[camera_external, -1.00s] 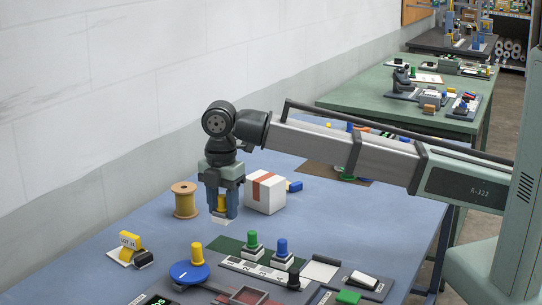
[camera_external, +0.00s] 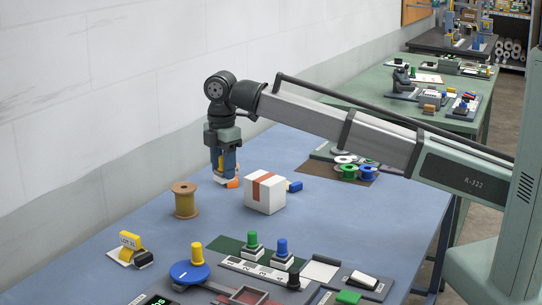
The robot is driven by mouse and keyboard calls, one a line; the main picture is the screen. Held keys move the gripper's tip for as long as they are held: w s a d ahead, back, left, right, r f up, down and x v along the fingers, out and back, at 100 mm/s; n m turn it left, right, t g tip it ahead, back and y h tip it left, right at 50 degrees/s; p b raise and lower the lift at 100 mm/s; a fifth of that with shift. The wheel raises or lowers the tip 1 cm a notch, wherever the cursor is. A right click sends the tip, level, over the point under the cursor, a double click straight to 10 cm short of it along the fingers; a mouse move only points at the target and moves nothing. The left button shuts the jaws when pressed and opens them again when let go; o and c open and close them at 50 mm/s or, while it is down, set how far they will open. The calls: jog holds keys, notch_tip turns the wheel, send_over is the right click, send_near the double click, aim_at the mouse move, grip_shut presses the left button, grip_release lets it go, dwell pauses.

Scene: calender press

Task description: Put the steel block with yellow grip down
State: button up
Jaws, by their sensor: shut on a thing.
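My gripper (camera_external: 222,170) hangs pointing down over the blue table, behind the wooden spool and left of the white box. Its blue fingers are shut on the yellow grip of the steel block (camera_external: 219,179). The fingers hide most of the grip, and a pale part of the block shows at the fingertips. An orange thing (camera_external: 233,182) shows right beside the fingertips; I cannot tell if it touches the block. I cannot tell whether the block touches the table.
The wooden spool (camera_external: 185,200) and the white box with a red stripe (camera_external: 265,191) stand close in front. A blue-capped item (camera_external: 294,186) lies right of the box. Panels with a blue disc (camera_external: 189,272) and buttons fill the front. The table left of the spool is clear.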

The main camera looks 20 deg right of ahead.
jog(key=w+d+m, duration=0.2)
jog(key=w+d, duration=0.2)
jog(key=w, duration=0.4)
jog(key=w+d+m, duration=0.2)
jog(key=w+d, duration=0.1)
jog(key=w, duration=0.5)
jog(key=w+d+m, duration=1)
jog(key=w+d, duration=2)
jog(key=d, duration=0.1)
jog(key=shift+w+d+f, duration=0.1)
jog(key=shift+f, duration=4.85)
jog(key=shift+f, duration=0.1)
jog(key=o, duration=1.1)
notch_tip(320, 180, up, 12)
